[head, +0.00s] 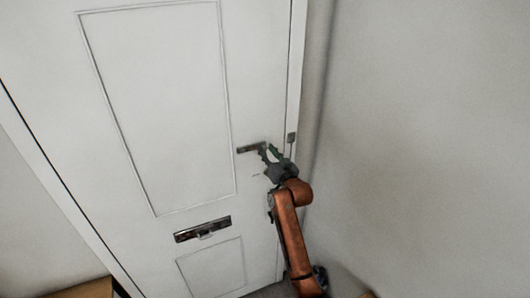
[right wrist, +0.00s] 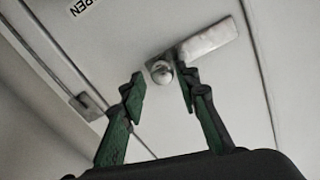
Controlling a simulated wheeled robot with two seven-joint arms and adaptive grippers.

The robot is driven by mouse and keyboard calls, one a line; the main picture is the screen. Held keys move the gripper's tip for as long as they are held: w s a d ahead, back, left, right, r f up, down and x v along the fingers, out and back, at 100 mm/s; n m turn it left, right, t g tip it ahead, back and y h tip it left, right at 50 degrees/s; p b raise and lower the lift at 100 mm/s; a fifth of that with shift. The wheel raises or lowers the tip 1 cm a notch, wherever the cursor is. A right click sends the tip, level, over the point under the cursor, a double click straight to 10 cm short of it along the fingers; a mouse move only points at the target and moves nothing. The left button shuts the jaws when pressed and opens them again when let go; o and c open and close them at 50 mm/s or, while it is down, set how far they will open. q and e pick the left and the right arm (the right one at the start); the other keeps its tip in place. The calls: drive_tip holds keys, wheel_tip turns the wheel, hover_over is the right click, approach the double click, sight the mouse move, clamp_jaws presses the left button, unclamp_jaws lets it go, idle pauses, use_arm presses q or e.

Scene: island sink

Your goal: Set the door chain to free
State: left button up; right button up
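The door chain's metal track plate (head: 251,148) is on the white door (head: 160,95) near its right edge. In the right wrist view the plate (right wrist: 208,40) runs at a slant, with a round metal knob (right wrist: 160,72) at its lower left end. My right gripper (head: 268,153) is at the plate in the head view. Its two green-and-black fingers (right wrist: 160,80) are apart, one on each side of the knob. I cannot tell whether either finger touches it. I cannot make out any chain links. My left gripper is not in view.
A small metal plate (head: 291,137) is on the door frame right of the door; it also shows in the right wrist view (right wrist: 88,104). A letter slot (head: 203,229) is lower on the door. A bare wall (head: 430,110) stands close on the right.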

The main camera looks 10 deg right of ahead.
drive_tip(key=shift+o, duration=0.7)
drive_tip(key=shift+f, duration=0.1)
drive_tip(key=shift+a, duration=0.1)
drive_tip(key=shift+s+d+f, duration=0.1)
drive_tip(key=shift+s+d, duration=0.1)
drive_tip(key=shift+s, duration=0.35)
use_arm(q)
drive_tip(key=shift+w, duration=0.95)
use_arm(e)
drive_tip(key=s+d, duration=0.2)
drive_tip(key=s, duration=0.8)
drive_tip(key=shift+s, duration=0.35)
drive_tip(key=shift+a, duration=0.1)
